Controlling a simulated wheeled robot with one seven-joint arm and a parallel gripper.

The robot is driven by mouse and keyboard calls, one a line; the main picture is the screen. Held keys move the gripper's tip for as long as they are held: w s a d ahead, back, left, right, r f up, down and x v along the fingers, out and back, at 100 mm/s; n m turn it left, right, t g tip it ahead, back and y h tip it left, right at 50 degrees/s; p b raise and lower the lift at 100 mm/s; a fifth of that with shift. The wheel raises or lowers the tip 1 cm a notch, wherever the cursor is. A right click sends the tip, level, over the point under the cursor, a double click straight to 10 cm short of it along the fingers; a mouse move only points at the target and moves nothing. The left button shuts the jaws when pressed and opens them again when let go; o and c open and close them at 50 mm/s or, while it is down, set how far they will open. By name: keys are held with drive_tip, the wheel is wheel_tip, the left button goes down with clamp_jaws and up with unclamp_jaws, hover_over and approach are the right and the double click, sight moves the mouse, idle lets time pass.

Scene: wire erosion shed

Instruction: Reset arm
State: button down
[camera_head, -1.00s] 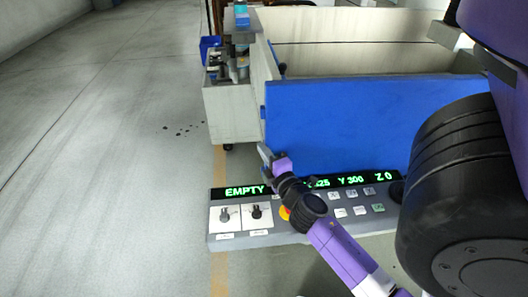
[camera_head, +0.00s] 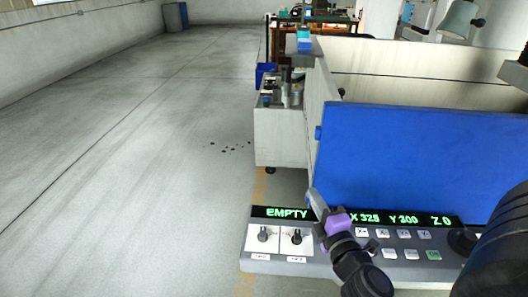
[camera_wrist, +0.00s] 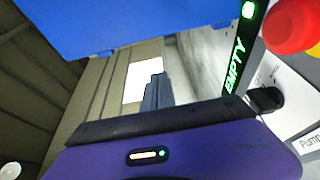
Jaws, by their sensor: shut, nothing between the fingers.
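My gripper (camera_head: 318,203) is in front of the control panel (camera_head: 272,246) in the head view, near the panel's display. It is shut with nothing held. In the wrist view my gripper's fingers (camera_wrist: 156,92) point past the blue panel of the machine. The display (camera_head: 287,213) reads EMPTY, X 325, Y 300 and Z 0. Two black knobs (camera_head: 263,236) sit on white plates at the panel's left. The word EMPTY (camera_wrist: 235,66) and a red button (camera_wrist: 293,25) also show in the wrist view.
The machine's blue front panel (camera_head: 420,160) stands just behind the control panel. A grey cabinet (camera_head: 281,137) with small items on top stands at its left. The floor (camera_head: 130,180) on the left is open, with a few dark spots. A bench with tools stands far back.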

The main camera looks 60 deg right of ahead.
drive_tip(key=w+a+m+t+y, duration=0.35)
drive_tip(key=a+m+y, duration=0.2)
drive_tip(key=a, duration=1.05)
drive_tip(key=s+a+m+y, duration=0.1)
drive_tip(key=s+a+y, duration=0.3)
drive_tip(key=a, duration=0.4)
drive_tip(key=s+a+f+m+y, duration=0.1)
drive_tip(key=s+a+y, duration=0.3)
drive_tip(key=a, duration=0.4)
drive_tip(key=shift+s+f, duration=0.25)
drive_tip(key=shift+s, duration=0.5)
drive_tip(key=shift+d+m, duration=0.1)
drive_tip(key=shift+m, duration=0.15)
